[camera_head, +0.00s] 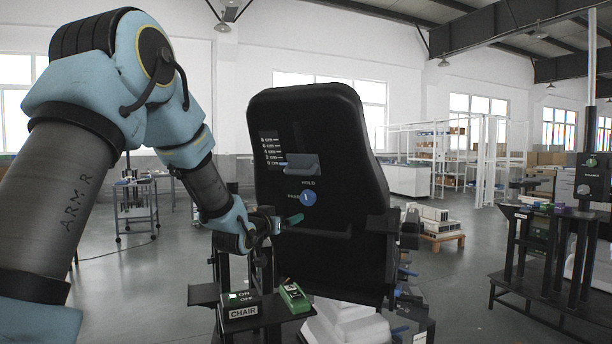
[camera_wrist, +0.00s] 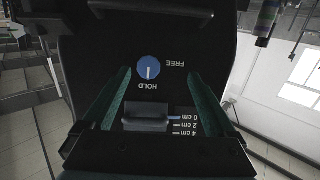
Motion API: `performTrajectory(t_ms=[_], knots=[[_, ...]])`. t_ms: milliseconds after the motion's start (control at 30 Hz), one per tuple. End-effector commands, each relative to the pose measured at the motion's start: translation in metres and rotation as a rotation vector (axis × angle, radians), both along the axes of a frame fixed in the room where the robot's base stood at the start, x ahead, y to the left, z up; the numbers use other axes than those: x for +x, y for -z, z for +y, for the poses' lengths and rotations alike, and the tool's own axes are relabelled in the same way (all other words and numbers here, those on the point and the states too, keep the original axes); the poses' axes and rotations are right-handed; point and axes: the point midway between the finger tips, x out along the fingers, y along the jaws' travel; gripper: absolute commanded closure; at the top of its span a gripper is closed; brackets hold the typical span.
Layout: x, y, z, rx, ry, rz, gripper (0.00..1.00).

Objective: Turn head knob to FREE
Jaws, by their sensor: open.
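The head knob (camera_head: 308,198) is a round blue dial with a white mark on the back of a black chair (camera_head: 340,130). HOLD is printed above it and FREE to its left. In the wrist view the knob (camera_wrist: 149,68) appears upside down, and its mark lies in line with HOLD. My gripper (camera_head: 294,220) is just below and left of the knob in the head view. In the wrist view its green fingers (camera_wrist: 159,75) are open and empty, one on each side of the knob in the picture. They appear apart from it; the exact gap is unclear.
A grey slider (camera_head: 300,164) with a cm scale sits above the knob; it also shows between the fingers (camera_wrist: 146,116). A CHAIR switch box (camera_head: 241,300) and a green device (camera_head: 294,296) stand below my gripper. A dark workstation (camera_head: 540,235) is at right.

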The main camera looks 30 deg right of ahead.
Motion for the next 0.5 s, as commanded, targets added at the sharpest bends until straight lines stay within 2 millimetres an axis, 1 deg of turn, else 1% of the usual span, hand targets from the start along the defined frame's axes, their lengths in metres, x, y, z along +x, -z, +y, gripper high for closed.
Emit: performTrajectory(t_ms=[33, 133, 267, 367, 500], knots=[[-0.002, -0.016, -0.008, -0.018, 0.015, -0.013, 0.08], [-0.005, -0.026, -0.018, -0.044, 0.033, -0.032, 0.08], [-0.002, -0.029, -0.027, -0.054, 0.039, -0.04, 0.08], [0.007, -0.029, -0.038, -0.053, 0.039, -0.039, 0.08], [0.023, -0.031, -0.059, -0.053, 0.039, -0.039, 0.08]])
